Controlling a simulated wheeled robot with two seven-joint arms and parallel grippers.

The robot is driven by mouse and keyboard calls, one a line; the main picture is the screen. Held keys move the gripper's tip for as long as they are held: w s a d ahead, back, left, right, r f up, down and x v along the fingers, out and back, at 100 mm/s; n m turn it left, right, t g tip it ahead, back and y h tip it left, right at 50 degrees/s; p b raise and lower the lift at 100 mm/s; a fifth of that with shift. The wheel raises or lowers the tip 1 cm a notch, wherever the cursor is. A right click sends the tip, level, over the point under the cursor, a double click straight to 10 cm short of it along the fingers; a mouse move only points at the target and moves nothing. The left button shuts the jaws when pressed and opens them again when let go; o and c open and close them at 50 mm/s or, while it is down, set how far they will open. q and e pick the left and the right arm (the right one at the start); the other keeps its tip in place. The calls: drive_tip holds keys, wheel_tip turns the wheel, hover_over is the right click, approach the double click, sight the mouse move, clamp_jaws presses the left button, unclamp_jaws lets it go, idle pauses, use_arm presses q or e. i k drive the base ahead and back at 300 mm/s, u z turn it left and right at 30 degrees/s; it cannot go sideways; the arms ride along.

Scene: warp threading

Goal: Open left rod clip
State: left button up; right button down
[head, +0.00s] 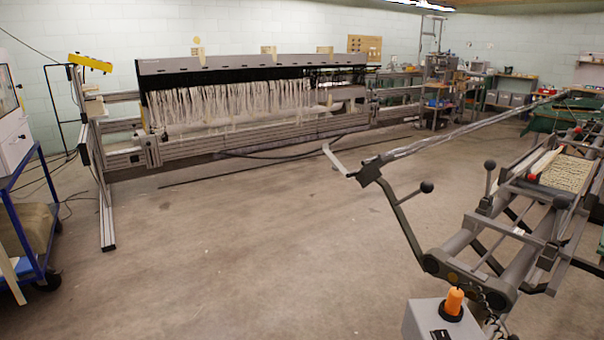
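No rod clip can be made out for certain at this distance. A long metal rod (450,132) runs from the middle of the room toward the back right. At its near end is a dark bracket (368,173) with a pale curved piece (334,158). A bent lever arm (403,222) with a black ball knob (427,187) joins this bracket to a grey machine frame (480,240) at the right. Neither of my grippers shows in the head view.
A long loom frame (130,160) with pale hanging threads (230,103) stands at the back left. A blue trolley (20,220) is at the left edge. A grey box (425,322) with an orange knob (454,300) is at the front right. The concrete floor (240,255) between is clear.

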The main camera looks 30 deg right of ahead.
sight(337, 165)
drive_tip(key=u, duration=0.05)
drive_tip(key=i, duration=2)
drive_tip(key=z, duration=1.5)
drive_tip(key=i, duration=0.95)
drive_tip(key=z, duration=0.95)
